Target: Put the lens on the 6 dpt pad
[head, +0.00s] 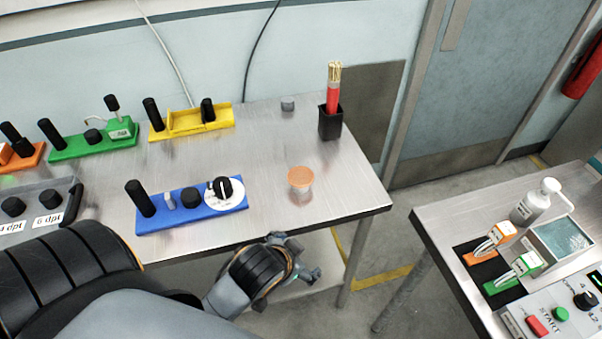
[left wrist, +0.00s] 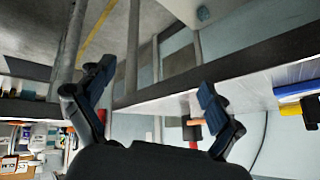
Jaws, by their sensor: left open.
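The 6 dpt pad is the black round pad (head: 47,198) above the "6 dpt" label on a grey tray at the left table edge. An orange-topped, pale round piece (head: 300,179) stands alone on the right part of the table; it may be the lens, but I cannot tell for sure. My left gripper (head: 298,257) is open and empty, just off the table's front edge, below that piece in the picture. Its spread fingers (left wrist: 155,80) show in the left wrist view with nothing between them. My right gripper is not in view.
A blue module (head: 180,214) with black posts and a white dial stands between gripper and tray. Green (head: 70,148) and yellow (head: 180,128) modules stand behind. A black cup (head: 330,124) with red sticks and a small grey cylinder (head: 288,103) are at the back. The table's right part is mostly clear.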

